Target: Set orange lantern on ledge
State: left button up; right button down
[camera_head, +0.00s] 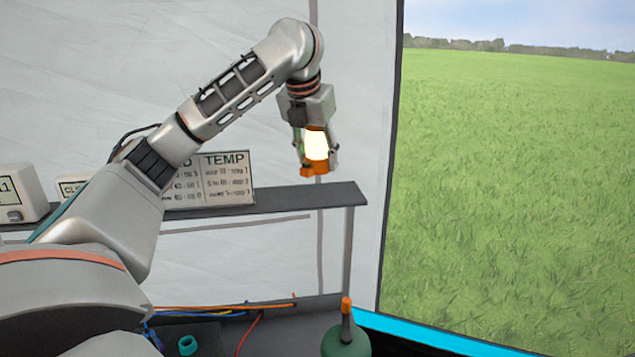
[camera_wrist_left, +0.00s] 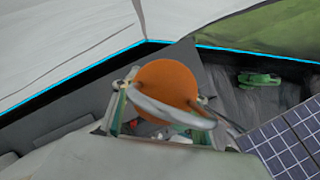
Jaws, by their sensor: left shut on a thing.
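The orange lantern (camera_head: 316,148) has a glowing middle and an orange base. In the head view my left gripper (camera_head: 318,165) points down and is shut around it, holding it upright. The lantern shows above the right part of the grey ledge (camera_head: 290,197), with its base a little higher than the ledge in the picture; I cannot tell whether it is over the ledge or in front. In the left wrist view the lantern's round orange top (camera_wrist_left: 167,84) and pale handle fill the space between the fingers. My right gripper is not in view.
A white card marked TEMP (camera_head: 225,180) stands on the ledge left of the lantern. A light box (camera_head: 18,195) is at the far left. The ledge's right end is bare. Below are cables, a teal ring (camera_head: 187,345) and a green bottle (camera_head: 345,338) with an orange tip.

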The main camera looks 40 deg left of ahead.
aim_at(318, 194)
pick_arm(q)
jog(key=shift+f, duration=2.9)
jog(key=shift+f, duration=0.1)
jog(key=o, duration=1.5)
jog(key=v, duration=1.2)
jog(key=shift+w, duration=0.1)
